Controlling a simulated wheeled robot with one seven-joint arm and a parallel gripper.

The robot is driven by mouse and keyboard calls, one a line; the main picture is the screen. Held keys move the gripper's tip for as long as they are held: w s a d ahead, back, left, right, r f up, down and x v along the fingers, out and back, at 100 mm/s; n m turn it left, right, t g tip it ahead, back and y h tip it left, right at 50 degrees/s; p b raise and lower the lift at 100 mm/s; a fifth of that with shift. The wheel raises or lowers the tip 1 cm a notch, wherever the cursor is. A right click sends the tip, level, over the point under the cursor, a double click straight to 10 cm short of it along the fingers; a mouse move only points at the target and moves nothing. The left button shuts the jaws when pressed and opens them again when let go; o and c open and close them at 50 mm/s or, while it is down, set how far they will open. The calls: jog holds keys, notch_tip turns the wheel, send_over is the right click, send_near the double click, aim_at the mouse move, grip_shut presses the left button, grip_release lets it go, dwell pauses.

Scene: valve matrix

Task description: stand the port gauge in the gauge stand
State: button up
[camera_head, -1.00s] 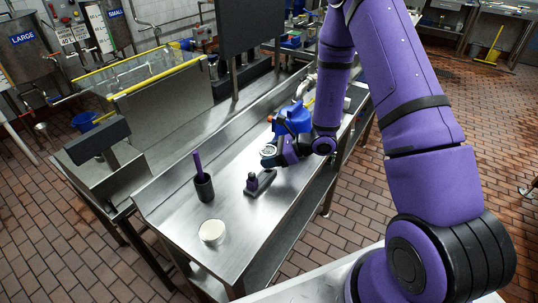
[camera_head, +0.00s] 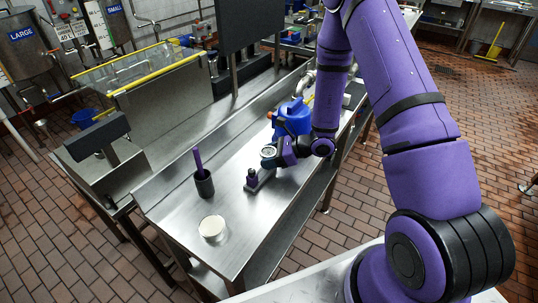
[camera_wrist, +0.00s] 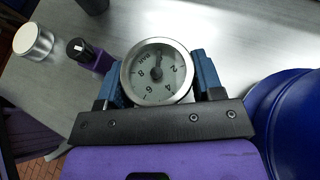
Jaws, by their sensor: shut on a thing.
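The port gauge (camera_wrist: 158,72), a round silver-rimmed dial, sits between the blue fingers of my gripper (camera_wrist: 158,80) in the wrist view, its face toward the camera. In the head view the gauge (camera_head: 268,152) is held above the steel bench, and my gripper (camera_head: 272,153) is shut on it. I cannot tell for sure which object is the gauge stand. A low purple-grey piece with a black knob (camera_head: 258,180) is on the bench just below the gripper. It also shows in the wrist view (camera_wrist: 88,54). A cream-topped round block (camera_head: 212,228) is nearer the bench's front end.
A dark cup (camera_head: 203,184) with a purple handle stands left of the gripper. A blue jug (camera_head: 292,118) is close behind the gripper and shows at the right in the wrist view (camera_wrist: 290,120). The steel bench (camera_head: 175,215) has bare room around the cup.

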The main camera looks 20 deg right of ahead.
jog(key=shift+f, duration=0.2)
jog(key=o, duration=1)
jog(key=shift+o, duration=0.2)
jog(key=shift+d, duration=0.1)
jog(key=v, duration=1)
jog(key=shift+s+d, duration=0.2)
jog(key=shift+r, duration=0.15)
